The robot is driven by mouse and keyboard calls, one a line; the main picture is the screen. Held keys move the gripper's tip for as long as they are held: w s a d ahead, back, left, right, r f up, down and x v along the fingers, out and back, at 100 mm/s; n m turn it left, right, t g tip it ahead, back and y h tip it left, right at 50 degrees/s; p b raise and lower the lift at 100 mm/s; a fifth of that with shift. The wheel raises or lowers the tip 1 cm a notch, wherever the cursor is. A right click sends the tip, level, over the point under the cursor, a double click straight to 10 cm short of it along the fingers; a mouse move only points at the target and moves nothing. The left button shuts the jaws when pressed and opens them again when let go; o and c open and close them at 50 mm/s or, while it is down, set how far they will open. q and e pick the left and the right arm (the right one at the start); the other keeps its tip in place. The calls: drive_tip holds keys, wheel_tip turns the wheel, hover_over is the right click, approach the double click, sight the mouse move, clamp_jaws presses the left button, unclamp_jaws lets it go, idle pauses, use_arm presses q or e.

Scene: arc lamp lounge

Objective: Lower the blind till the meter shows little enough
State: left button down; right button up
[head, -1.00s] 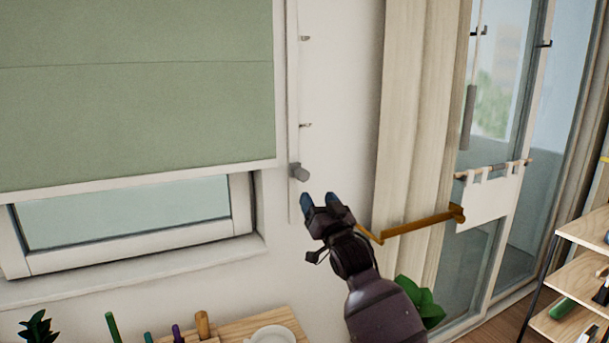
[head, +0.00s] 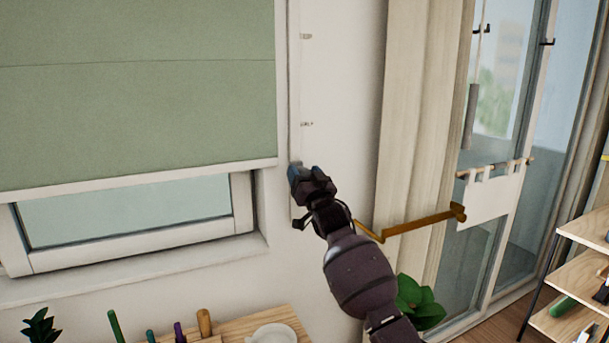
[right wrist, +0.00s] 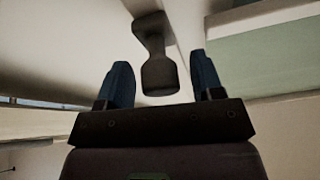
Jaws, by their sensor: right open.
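The green blind (head: 140,110) covers most of the window, with a strip of glass (head: 125,212) bare below its bottom bar. A pale vertical rail (head: 294,80) runs down the wall right of the blind. In the right wrist view a dark grey knob (right wrist: 158,72) stands out from the wall. My right gripper (head: 304,172) is at the knob in the head view and hides most of it. In the right wrist view its blue fingers (right wrist: 166,85) are open, one on each side of the knob with gaps. I see no meter. My left gripper is out of view.
Below stands a wooden surface (head: 250,325) with a white cup (head: 272,335) and several upright coloured sticks. A brass arm (head: 420,222) juts out right of my right arm. A curtain (head: 415,110), glass door and wooden shelf (head: 585,232) are further right.

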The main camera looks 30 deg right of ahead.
drive_tip(key=shift+c, duration=0.2)
